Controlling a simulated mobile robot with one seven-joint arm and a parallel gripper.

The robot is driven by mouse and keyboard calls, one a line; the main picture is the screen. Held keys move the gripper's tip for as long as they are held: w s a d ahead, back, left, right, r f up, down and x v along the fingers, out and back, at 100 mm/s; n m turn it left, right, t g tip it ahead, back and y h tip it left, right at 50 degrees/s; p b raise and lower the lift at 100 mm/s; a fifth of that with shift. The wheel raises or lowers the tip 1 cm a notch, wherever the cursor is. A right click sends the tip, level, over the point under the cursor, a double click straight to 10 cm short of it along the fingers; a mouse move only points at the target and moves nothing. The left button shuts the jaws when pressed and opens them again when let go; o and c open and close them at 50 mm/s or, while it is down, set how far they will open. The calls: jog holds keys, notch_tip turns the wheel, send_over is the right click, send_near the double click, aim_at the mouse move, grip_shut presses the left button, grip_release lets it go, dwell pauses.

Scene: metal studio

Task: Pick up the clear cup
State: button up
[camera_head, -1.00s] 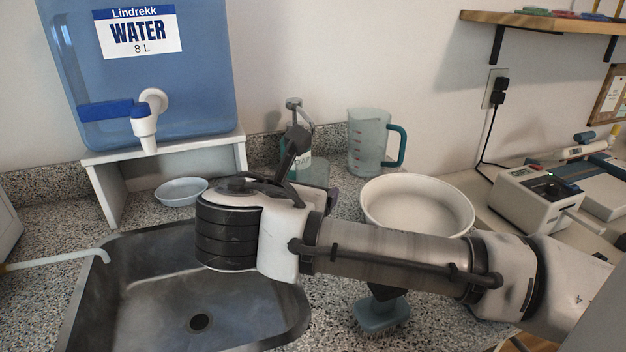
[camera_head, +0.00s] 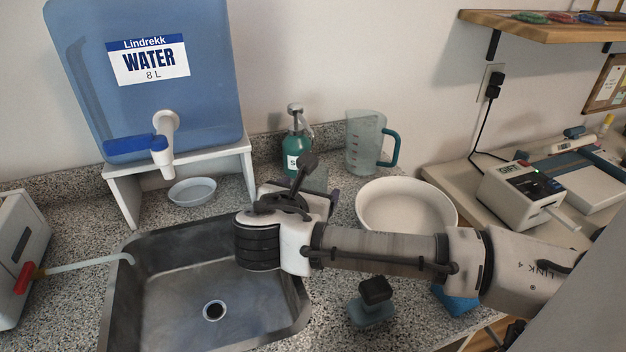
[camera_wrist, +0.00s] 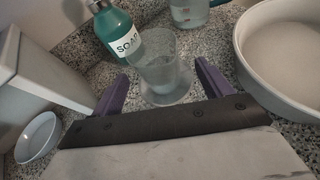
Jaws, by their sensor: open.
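The clear cup (camera_wrist: 158,62) stands upright on the speckled counter in the wrist view, just ahead of my gripper (camera_wrist: 162,84). My gripper is open and empty, with one purple finger toward each side of the cup; I cannot tell whether either touches it. In the head view, a small part of the clear cup (camera_head: 317,180) shows behind my wrist, which hides the rest.
A green soap bottle (camera_head: 295,145) stands close behind the cup, left of a measuring jug (camera_head: 365,143) with a teal handle. A white bowl (camera_head: 405,207) sits to the right. The sink (camera_head: 180,270), small dish (camera_head: 192,192) and white stand (camera_head: 125,200) lie left.

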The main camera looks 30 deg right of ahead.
aim_at(313, 186)
jog(key=x, duration=0.4)
jog(key=shift+w+d+f, duration=0.1)
jog(key=shift+w+f, duration=0.1)
jog(key=shift+f, duration=0.1)
jog(key=c, duration=1.1)
jog(key=shift+r, duration=0.25)
